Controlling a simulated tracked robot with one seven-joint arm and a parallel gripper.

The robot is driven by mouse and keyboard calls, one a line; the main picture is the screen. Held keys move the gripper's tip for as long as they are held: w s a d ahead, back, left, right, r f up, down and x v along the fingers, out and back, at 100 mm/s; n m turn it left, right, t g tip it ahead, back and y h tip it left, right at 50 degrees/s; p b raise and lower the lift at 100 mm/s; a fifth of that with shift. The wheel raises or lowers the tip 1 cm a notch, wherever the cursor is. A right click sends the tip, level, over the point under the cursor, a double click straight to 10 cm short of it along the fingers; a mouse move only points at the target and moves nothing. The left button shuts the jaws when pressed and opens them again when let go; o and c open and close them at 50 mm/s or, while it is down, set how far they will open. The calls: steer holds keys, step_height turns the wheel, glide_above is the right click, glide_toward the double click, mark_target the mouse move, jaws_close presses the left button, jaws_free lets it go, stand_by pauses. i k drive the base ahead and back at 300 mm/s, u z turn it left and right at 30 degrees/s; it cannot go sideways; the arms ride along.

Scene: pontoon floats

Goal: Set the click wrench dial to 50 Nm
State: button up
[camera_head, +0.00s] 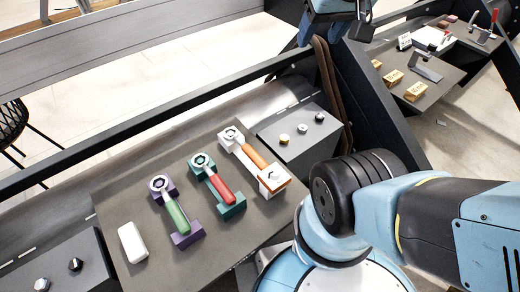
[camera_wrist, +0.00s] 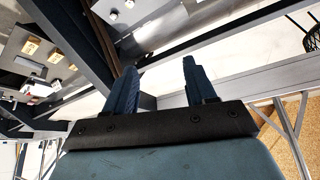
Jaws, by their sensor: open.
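Three wrench-like tools lie on stands on a dark grey board in the head view: a green-handled one (camera_head: 176,214) on a purple stand, a red-handled one (camera_head: 220,188) on a teal stand, and an orange-handled one (camera_head: 252,156) on a white and orange stand. Each has a round head at its upper left end. I cannot tell which is the click wrench, and no dial marking is readable. My gripper (camera_head: 336,30) is at the top of the head view, well away from the tools. It also shows in the wrist view (camera_wrist: 158,78), fingers apart with nothing between them.
A white block (camera_head: 132,243) lies left of the tools. A panel with several small knobs (camera_head: 302,129) is at their upper right, another with a black knob (camera_head: 75,264) at lower left. Dark beams (camera_head: 380,100) stand near my arm. A further bench (camera_head: 447,75) holds wooden blocks.

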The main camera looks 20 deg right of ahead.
mark_target(274, 174)
steer(key=u, duration=0.65)
steer(key=k, duration=2)
steer(key=z, duration=0.5)
steer(key=i, duration=1)
steer(key=u, duration=0.05)
